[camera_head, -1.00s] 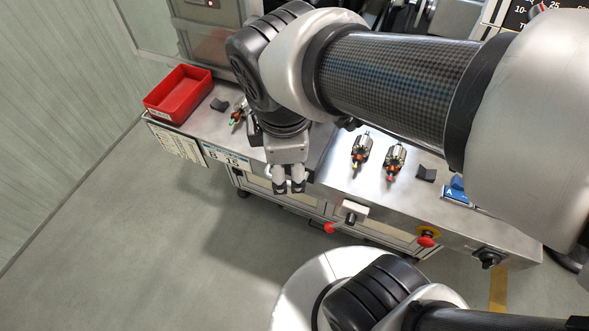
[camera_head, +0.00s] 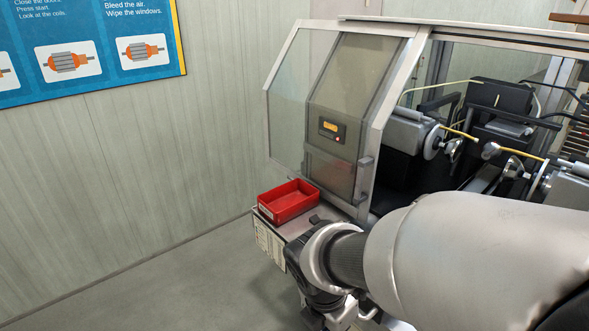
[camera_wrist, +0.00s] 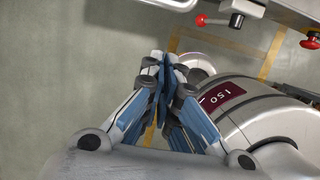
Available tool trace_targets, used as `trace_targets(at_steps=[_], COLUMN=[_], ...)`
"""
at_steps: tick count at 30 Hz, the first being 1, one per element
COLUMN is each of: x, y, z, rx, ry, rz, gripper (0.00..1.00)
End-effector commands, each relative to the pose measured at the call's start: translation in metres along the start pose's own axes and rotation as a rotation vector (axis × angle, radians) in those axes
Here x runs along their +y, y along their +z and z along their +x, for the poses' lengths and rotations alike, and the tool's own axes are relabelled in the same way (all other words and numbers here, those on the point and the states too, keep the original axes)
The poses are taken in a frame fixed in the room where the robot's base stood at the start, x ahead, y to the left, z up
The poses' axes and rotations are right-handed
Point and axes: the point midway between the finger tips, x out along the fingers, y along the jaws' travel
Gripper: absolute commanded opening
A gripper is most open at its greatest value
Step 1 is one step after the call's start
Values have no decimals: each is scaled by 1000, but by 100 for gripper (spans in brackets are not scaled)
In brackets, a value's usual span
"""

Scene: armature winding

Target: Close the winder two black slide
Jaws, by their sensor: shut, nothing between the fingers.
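The winding machine (camera_head: 415,50) stands at the right in the head view, its inside open to view on the right of a glazed panel. Inside are dark blocks, the upper one a black block (camera_head: 500,95), with silver winding heads and yellow wire near them. I cannot tell which black part is the winder two slide, or its position. My arm covers the lower right of the machine. My gripper (camera_wrist: 162,62) is shut and empty in the wrist view, pointing toward the floor in front of the bench. In the head view its fingertips are not clear.
A red tray (camera_head: 268,212) stands on the bench's left end. A glazed panel (camera_head: 345,100) with an orange-marked box shields the machine's left part. In the wrist view, a red knob (camera_wrist: 201,20) and a red button (camera_wrist: 310,41) stick out along the bench front. Floor (camera_wrist: 50,90) is clear.

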Motion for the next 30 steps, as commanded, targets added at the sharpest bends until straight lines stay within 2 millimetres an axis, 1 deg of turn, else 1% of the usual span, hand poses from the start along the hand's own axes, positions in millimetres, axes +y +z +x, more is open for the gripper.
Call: trace_targets(at_steps=[1,3,6,9,24,26,30], x=[-1,-1,0,0,0,-1,-1], y=[4,16,27,33,38,41,56], z=[10,12,16,19,19,20,22], rx=[1,0,0,0,0,1,1], ry=[-2,-2,-1,0,0,-1,-3], rz=[5,7,5,3,2,2,5], gripper=[0,0,0,0,0,0,0])
